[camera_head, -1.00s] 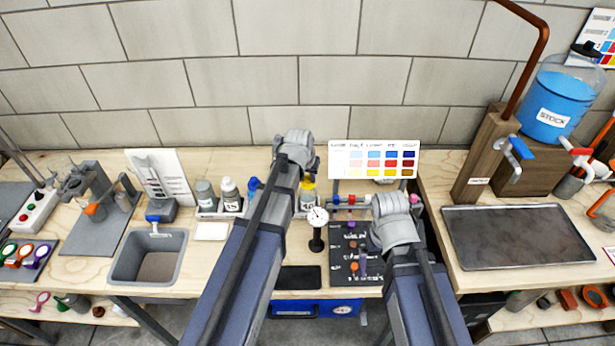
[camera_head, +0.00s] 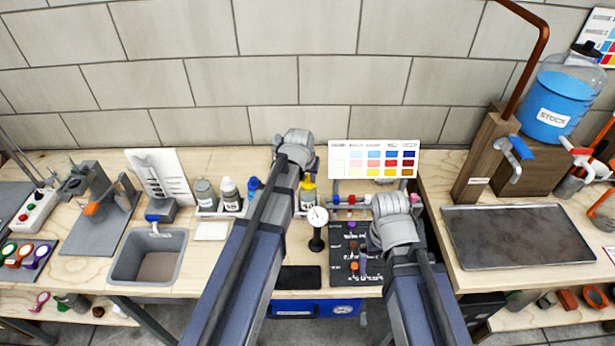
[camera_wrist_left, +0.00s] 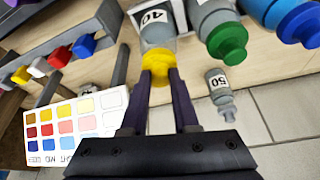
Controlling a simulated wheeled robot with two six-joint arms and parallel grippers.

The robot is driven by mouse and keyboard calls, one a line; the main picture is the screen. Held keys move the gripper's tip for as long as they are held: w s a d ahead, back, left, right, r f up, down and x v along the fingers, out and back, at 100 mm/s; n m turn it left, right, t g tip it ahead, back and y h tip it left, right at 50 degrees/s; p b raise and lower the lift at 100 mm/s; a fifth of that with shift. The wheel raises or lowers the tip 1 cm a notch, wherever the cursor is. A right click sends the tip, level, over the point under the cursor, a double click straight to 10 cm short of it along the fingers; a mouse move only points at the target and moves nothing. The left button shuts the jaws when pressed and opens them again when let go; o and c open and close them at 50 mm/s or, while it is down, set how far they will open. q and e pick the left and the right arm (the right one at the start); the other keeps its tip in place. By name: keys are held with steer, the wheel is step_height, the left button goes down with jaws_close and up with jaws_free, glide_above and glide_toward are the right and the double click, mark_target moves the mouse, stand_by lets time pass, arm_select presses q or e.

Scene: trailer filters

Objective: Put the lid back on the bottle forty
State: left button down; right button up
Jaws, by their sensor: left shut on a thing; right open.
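In the left wrist view, the bottle forty (camera_wrist_left: 157,30) is grey with a white label reading 40. Its yellow lid (camera_wrist_left: 158,62) is between the fingertips of my left gripper (camera_wrist_left: 159,72), which is shut on it. The lid is at the bottle's mouth, lined up with it and seemingly touching; I cannot tell whether it is seated. In the head view, the yellow lid (camera_head: 308,186) shows just right of my left arm, which hides most of the gripper. My right gripper is hidden behind its own arm.
Bottles with a green lid (camera_wrist_left: 228,42) and a blue lid (camera_wrist_left: 300,25) stand close beside the bottle forty. A bottle marked 50 (camera_wrist_left: 218,85) is near. A dial gauge (camera_head: 317,217), a colour chart (camera_head: 374,159) and a black board (camera_head: 342,262) stand between and behind my arms.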

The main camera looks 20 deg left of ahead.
arm_select(q)
steer(key=shift+f, duration=0.1)
stand_by(0.7)
steer(key=c, duration=0.6)
jaws_free()
steer(key=shift+o, duration=0.4)
steer(key=o, duration=0.4)
steer(key=shift+r+p, duration=3.5)
steer(key=shift+r, duration=0.05)
